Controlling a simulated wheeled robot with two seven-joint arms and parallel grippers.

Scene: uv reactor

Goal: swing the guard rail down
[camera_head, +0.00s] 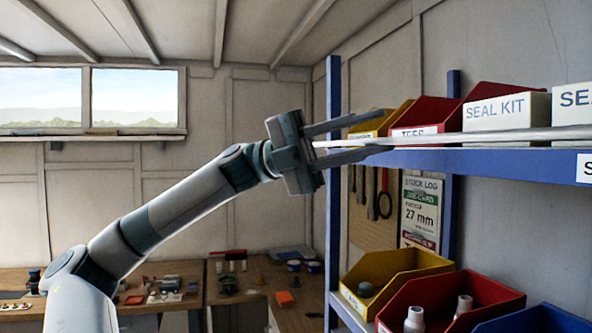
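The guard rail (480,138) is a thin silver bar running nearly level along the front of the upper blue shelf. It passes in front of the bins and white boxes there. My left gripper (389,132) reaches in from the left at the rail's left end. Its two fingers are spread, one above the rail and one below it, with visible gaps to the bar. The rail's left end shows between the fingers, close to the palm. My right gripper is out of view.
The upper shelf (480,162) holds a yellow bin (372,122), red bins and a SEAL KIT box (506,111). A lower shelf holds yellow (398,270), red (440,292) and blue bins. Workbenches (285,312) with small items stand at the back.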

